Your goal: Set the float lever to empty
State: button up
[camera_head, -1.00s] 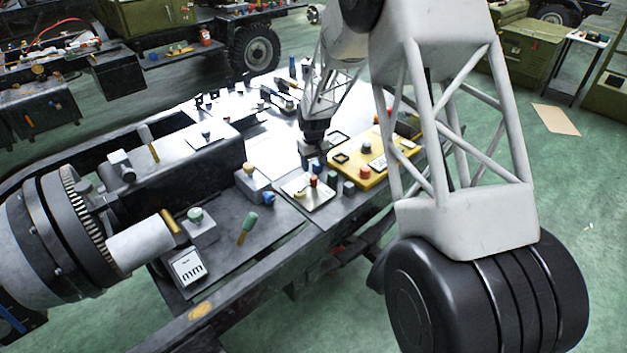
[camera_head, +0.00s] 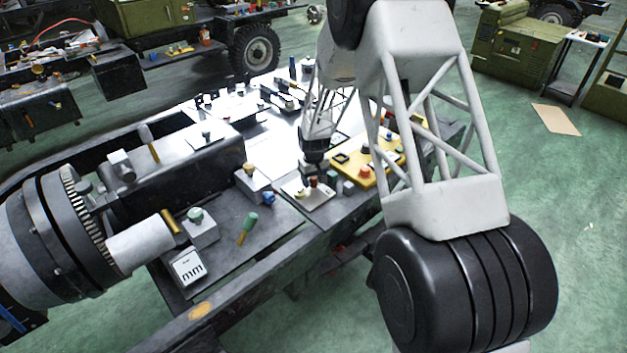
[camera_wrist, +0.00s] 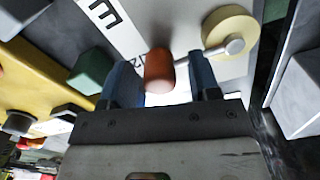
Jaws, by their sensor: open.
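The float lever shows in the wrist view as a silver rod (camera_wrist: 222,50) joined to a cream round disc, with an orange-brown knob (camera_wrist: 158,72) at its other end. It sits on a pale plate with a printed black "E" (camera_wrist: 104,12) to the left. My gripper (camera_wrist: 160,68) is open, with one blue finger on each side of the knob. Gaps show beside the knob, and I cannot tell whether either finger touches it. In the head view my gripper (camera_head: 314,160) is low above the small pale plate (camera_head: 318,201) and its reddish knob (camera_head: 314,181).
A yellow panel (camera_head: 362,180) with several knobs lies just right of the plate. A green block (camera_wrist: 92,72) stands close to the left finger. A grey box with a tan knob (camera_head: 250,182) is left of the plate. A green-handled lever (camera_head: 246,229) is nearer the front.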

aim_at(318, 193)
jog(key=shift+f, duration=0.1)
grip_shut()
dwell(0.3)
jog(key=shift+s+d, duration=0.1)
jog(key=shift+s+d+m, duration=0.25)
jog(key=shift+s+m, duration=0.1)
jog(key=shift+m, duration=0.4)
jog(key=shift+s+d+m, duration=0.25)
jog(key=shift+s+m, duration=0.05)
jog(key=shift+m, duration=0.45)
jog(key=shift+s+d+m, duration=0.15)
jog(key=shift+s+m, duration=0.25)
jog(key=shift+m, duration=0.4)
jog(key=shift+s+d+m, duration=0.15)
jog(key=shift+s+m, duration=0.25)
jog(key=shift+m, duration=0.4)
grip_release()
